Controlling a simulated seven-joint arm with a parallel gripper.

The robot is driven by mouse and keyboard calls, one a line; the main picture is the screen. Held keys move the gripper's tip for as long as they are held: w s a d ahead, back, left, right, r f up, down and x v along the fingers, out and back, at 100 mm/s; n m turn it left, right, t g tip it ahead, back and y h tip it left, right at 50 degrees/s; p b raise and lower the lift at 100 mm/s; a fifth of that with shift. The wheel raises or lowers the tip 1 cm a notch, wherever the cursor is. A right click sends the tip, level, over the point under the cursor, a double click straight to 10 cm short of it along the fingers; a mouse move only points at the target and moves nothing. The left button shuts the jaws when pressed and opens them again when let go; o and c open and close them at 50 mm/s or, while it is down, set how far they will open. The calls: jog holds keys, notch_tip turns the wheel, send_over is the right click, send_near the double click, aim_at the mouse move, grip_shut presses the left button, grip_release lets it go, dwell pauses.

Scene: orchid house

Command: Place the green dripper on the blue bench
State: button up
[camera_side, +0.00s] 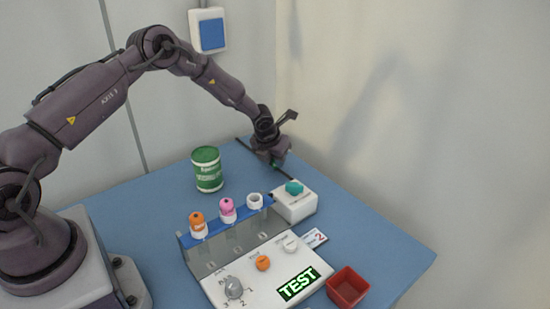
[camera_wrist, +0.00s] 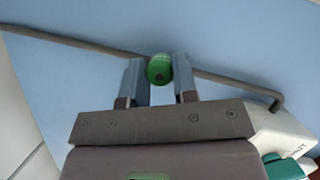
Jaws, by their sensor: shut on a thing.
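The green dripper (camera_wrist: 159,69) is between the two fingers of my gripper (camera_wrist: 160,82) in the wrist view, its round green end showing. In the side view my gripper (camera_side: 272,157) is low over the far part of the blue bench (camera_side: 367,228), behind the white box. Only a small green bit of the dripper (camera_side: 275,164) shows there. My gripper is shut on the dripper. I cannot tell whether the dripper touches the bench. The bare bench (camera_wrist: 225,45) fills much of the wrist view.
A thin dark rod (camera_wrist: 225,80) with a bent end crosses close by the dripper. A white box (camera_side: 294,207) with a teal knob stands in front. Nearby are a green can (camera_side: 207,170), a rack (camera_side: 220,246) with orange and pink drippers, a TEST panel (camera_side: 268,281) and a red tray (camera_side: 347,289).

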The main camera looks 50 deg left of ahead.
jog(key=shift+f, duration=0.1)
jog(key=o, duration=1)
jog(key=shift+c, duration=0.2)
